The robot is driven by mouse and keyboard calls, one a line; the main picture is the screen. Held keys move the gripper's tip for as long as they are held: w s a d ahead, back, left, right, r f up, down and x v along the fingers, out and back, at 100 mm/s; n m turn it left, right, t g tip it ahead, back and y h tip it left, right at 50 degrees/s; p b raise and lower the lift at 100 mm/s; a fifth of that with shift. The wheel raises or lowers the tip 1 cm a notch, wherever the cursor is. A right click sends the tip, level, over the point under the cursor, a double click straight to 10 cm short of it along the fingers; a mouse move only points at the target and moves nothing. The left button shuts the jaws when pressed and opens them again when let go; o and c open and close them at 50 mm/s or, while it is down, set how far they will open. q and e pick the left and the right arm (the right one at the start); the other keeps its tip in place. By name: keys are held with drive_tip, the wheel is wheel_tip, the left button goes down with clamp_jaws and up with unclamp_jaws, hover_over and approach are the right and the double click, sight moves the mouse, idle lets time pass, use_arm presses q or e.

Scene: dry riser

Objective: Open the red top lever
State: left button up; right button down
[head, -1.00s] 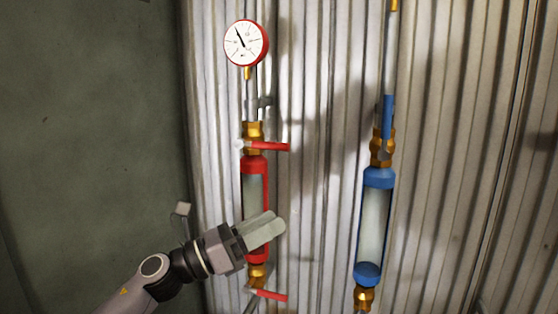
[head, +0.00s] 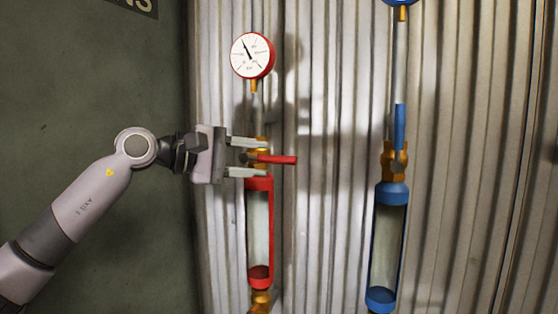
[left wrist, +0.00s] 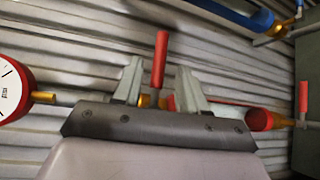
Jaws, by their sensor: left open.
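The red top lever (head: 277,159) sticks out sideways to the right from the brass valve above the red-capped sight glass (head: 259,230). My left gripper (head: 250,157) is open, with one finger above the lever's line and one below, at the brass valve. In the left wrist view the red top lever (left wrist: 160,58) stands between the two open fingers (left wrist: 160,85), apart from both as far as I can see. The fingers partly hide the brass valve in the head view. My right gripper is in neither view.
A round red-rimmed gauge (head: 252,55) sits above the valve. A blue riser with a blue lever (head: 400,127) runs to the right. A lower red lever (left wrist: 303,96) shows in the left wrist view. Corrugated metal wall (head: 335,220) stands behind.

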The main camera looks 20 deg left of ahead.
sight(273, 159)
use_arm(q)
drive_tip(key=x, duration=0.5)
drive_tip(key=shift+d+p, duration=0.15)
drive_tip(key=shift+p, duration=0.25)
clamp_jaws()
